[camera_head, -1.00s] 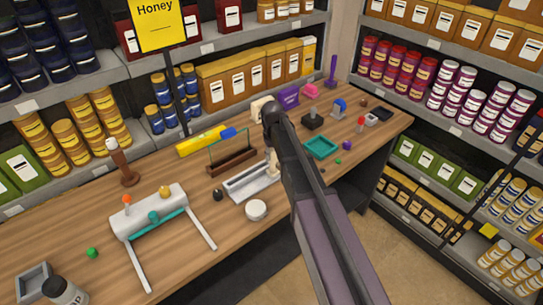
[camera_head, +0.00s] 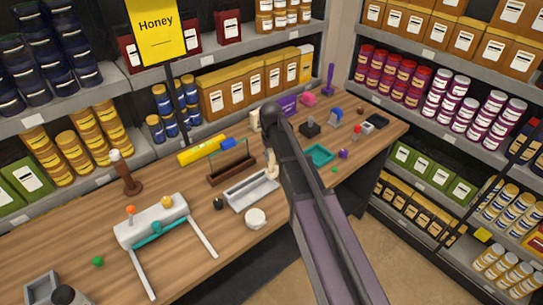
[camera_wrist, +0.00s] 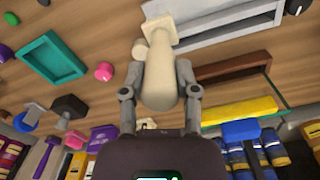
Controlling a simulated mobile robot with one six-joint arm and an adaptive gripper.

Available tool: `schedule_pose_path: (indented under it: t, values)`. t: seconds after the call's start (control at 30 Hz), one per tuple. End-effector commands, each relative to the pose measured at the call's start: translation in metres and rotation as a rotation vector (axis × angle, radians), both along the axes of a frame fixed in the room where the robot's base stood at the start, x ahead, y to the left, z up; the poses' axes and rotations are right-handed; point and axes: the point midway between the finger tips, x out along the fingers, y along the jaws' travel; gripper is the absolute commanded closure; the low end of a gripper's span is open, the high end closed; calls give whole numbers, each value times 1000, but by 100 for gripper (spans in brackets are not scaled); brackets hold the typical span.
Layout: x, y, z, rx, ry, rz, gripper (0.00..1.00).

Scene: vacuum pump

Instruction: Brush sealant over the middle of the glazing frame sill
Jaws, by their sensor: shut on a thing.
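The glazing frame stands left of my arm in the head view, a brown wooden sill (camera_head: 231,175) with a thin, clear pane above it. In the wrist view its brown sill (camera_wrist: 232,70) is at the right. My gripper (camera_wrist: 160,76) is shut around a cream, bulb-shaped handle (camera_wrist: 160,90), apparently the brush, with a flared cream end at the top of the wrist view. A grey-white tray (camera_head: 252,194) lies in front of the frame, close to that end; I cannot tell whether they touch. My arm hides most of the gripper in the head view. No sealant is recognisable.
A yellow bar (camera_head: 203,151) with a blue end lies behind the frame. A white round container (camera_head: 256,218) and a black knob (camera_head: 218,203) stand near the tray. A teal tray (camera_head: 319,154) is right of my arm. Shelves (camera_head: 450,125) border the wooden bench.

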Motion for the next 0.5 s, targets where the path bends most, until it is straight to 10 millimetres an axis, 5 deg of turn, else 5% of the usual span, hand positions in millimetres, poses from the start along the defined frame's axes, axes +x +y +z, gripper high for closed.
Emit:
schedule_pose_path:
  t: [0.5]
  values:
    - [0, 0, 11, 0, 0, 0, 100]
